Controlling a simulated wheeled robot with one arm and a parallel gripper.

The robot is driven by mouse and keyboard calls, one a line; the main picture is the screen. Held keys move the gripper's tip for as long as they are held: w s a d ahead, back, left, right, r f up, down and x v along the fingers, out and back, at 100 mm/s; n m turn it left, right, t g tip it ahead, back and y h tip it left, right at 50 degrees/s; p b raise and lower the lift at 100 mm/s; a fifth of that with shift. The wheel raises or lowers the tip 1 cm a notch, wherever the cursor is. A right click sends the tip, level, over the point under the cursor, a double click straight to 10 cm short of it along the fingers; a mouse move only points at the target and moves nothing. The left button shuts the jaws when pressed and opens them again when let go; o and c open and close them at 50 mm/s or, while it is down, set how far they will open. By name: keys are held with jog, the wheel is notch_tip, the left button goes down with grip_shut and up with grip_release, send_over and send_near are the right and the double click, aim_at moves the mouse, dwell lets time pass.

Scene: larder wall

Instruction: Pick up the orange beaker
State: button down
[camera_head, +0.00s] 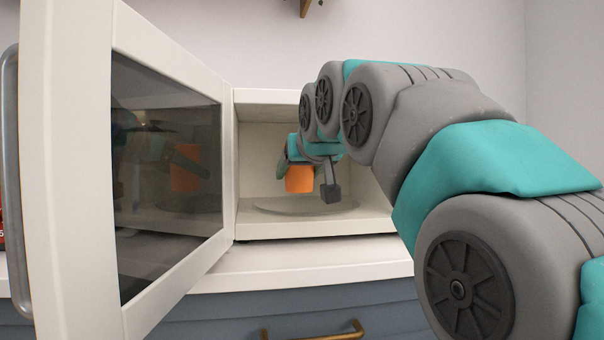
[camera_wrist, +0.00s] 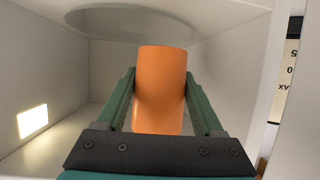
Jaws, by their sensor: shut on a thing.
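The orange beaker (camera_head: 299,179) is inside the open white microwave (camera_head: 315,228), in front of the cavity's back wall. In the wrist view the beaker (camera_wrist: 161,88) stands between both green fingers of my gripper (camera_wrist: 160,95), which is shut on its sides. In the head view my gripper (camera_head: 296,165) reaches into the cavity and partly hides the beaker's top. The beaker looks raised above the round glass plate (camera_head: 262,207), though the exact gap is hard to tell.
The microwave door (camera_head: 165,180) stands wide open at the left, with a reflection in its dark window. The side walls and ceiling of the cavity are close around my gripper. A white counter (camera_head: 300,262) runs below, above blue-grey drawers with a brass handle (camera_head: 315,333).

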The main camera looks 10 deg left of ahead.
aim_at(291, 173)
jog(key=shift+s+a, duration=0.15)
jog(key=shift+s, duration=0.8)
jog(key=shift+s+a+r, duration=0.1)
jog(key=shift+s+r, duration=0.1)
jog(key=shift+s, duration=0.8)
jog(key=shift+s+r, duration=0.1)
jog(key=shift+s, duration=0.05)
